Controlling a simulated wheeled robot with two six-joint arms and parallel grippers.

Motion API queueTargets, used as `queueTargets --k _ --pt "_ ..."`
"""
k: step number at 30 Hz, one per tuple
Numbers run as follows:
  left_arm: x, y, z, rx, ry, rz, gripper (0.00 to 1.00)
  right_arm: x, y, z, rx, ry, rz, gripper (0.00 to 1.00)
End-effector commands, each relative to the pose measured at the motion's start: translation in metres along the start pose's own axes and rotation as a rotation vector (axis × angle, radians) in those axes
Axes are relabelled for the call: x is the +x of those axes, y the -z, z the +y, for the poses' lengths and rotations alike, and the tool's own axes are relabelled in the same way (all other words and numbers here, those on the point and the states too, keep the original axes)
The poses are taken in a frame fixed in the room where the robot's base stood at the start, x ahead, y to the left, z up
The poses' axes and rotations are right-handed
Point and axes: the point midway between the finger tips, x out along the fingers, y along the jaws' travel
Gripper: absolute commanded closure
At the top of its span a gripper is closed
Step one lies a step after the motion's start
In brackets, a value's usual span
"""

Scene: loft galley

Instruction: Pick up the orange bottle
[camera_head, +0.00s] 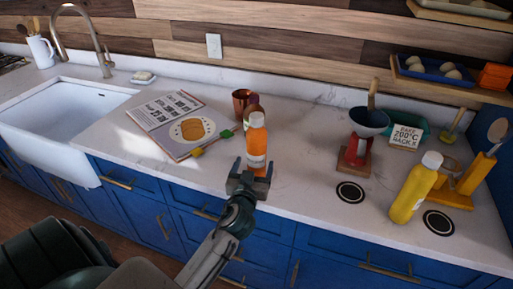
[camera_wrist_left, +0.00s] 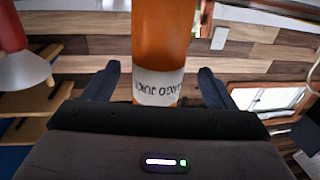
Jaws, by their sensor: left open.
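The orange bottle (camera_head: 257,146) has a white cap and a pale label. It stands upright on the white counter near the front edge. My left gripper (camera_head: 247,183) is open right at the bottle's lower part, in front of it in the head view. In the left wrist view the bottle (camera_wrist_left: 161,50) fills the middle, between the two spread fingers of the left gripper (camera_wrist_left: 160,92). A gap shows on each side of it. The bottle's base is partly hidden by the gripper in the head view. My right gripper is not in view.
A copper mug (camera_head: 242,101) and a green-handled utensil (camera_head: 226,133) are close behind and left of the bottle. An open cookbook (camera_head: 160,118) lies further left, before the sink (camera_head: 60,117). Counter between is clear.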

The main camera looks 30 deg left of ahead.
Motion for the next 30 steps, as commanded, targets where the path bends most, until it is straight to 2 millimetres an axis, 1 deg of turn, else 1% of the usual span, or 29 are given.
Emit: queueTargets --k 1,6,9,15,16,17,18,20,24,25,30 --pt "0.008 0.008 0.001 0.001 0.001 -0.001 0.21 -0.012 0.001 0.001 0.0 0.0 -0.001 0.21" --pt "0.03 0.006 0.002 0.003 -0.001 0.001 0.21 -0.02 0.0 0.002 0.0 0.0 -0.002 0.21" --pt "0.034 0.004 0.002 0.001 -0.001 -0.001 0.21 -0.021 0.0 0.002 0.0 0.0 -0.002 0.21" --pt "0.035 0.003 0.002 0.001 -0.001 -0.001 0.21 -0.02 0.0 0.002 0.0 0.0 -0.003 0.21" --pt "0.035 0.003 0.002 0.001 -0.001 -0.001 0.25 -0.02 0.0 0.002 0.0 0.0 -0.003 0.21" --pt "0.034 0.003 0.002 0.001 -0.001 -0.001 0.31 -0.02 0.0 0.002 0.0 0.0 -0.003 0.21" --pt "0.034 0.003 0.002 0.001 -0.001 -0.001 0.39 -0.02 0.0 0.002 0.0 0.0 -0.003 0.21" --pt "0.034 0.003 0.002 0.001 -0.001 -0.001 0.51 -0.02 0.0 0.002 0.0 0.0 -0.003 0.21" --pt "0.034 0.003 0.002 0.001 -0.001 -0.001 0.78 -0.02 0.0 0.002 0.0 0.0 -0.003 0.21" --pt "0.034 0.003 0.002 0.001 -0.001 -0.001 0.84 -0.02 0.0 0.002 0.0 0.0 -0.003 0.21" --pt "0.034 0.004 0.002 0.001 -0.002 0.001 0.84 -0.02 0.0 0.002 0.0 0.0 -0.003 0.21"
